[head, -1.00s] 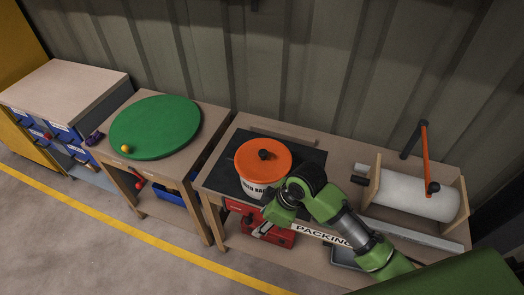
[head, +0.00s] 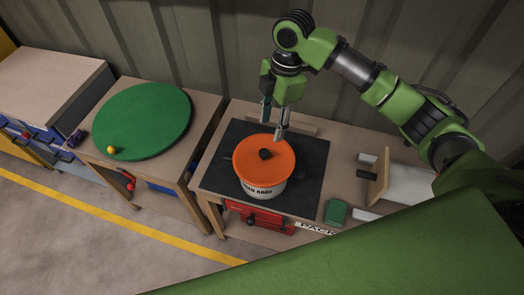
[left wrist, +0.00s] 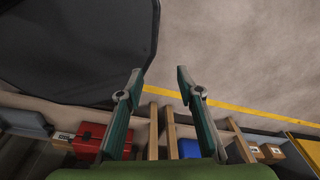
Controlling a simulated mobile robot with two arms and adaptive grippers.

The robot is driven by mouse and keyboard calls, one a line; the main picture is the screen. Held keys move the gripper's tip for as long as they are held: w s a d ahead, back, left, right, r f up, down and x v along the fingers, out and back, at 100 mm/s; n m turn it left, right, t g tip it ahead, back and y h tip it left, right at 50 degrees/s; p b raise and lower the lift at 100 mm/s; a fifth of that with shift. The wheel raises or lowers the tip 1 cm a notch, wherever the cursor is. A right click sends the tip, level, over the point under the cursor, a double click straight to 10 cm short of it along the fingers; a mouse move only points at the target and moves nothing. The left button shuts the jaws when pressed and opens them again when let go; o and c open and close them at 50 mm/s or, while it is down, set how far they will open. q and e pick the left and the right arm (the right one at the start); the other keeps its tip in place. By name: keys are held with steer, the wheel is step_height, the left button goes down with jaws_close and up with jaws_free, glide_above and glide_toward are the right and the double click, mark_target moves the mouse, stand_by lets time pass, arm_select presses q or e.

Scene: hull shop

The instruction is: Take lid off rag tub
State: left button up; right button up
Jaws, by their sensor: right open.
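The rag tub (head: 262,190) is a white round tub with dark lettering and side handles, standing on a black mat (head: 313,165) on the workbench. Its orange lid (head: 250,170) is on top, with a black knob (head: 265,154) in the middle. My right gripper (head: 273,129) is open and empty, pointing down, and shows just above the lid's far edge in the head view. I cannot tell whether its fingertips touch the lid. In the left wrist view my left gripper (left wrist: 158,76) has its fingers apart with nothing between them; the tub does not show there.
A green round board (head: 145,120) with a yellow ball (head: 111,149) lies on the left table. A roll holder (head: 380,178) stands at the bench's right. A small green box (head: 335,212) sits near the front edge. A red toolbox (head: 250,217) is below.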

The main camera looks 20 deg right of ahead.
glide_above(264, 152)
steer(key=d, duration=0.2)
steer(key=f, duration=0.4)
steer(key=shift+a+f+p, duration=0.2)
steer(key=shift+f+p, duration=0.1)
steer(key=shift+f, duration=0.1)
steer(key=shift+w+f, duration=0.1)
steer(key=shift+f, duration=0.2)
steer(key=f+p, duration=0.1)
steer(key=f, duration=0.1)
steer(key=a+f, duration=0.1)
steer(key=f, duration=0.1)
steer(key=shift+a+p, duration=0.15)
steer(key=shift+p, duration=0.25)
steer(key=shift+f, duration=0.4)
arm_select(q)
steer(key=s+r, duration=0.2)
steer(key=shift+s+r, duration=0.25)
steer(key=shift+r, duration=0.05)
arm_select(e)
jaws_close()
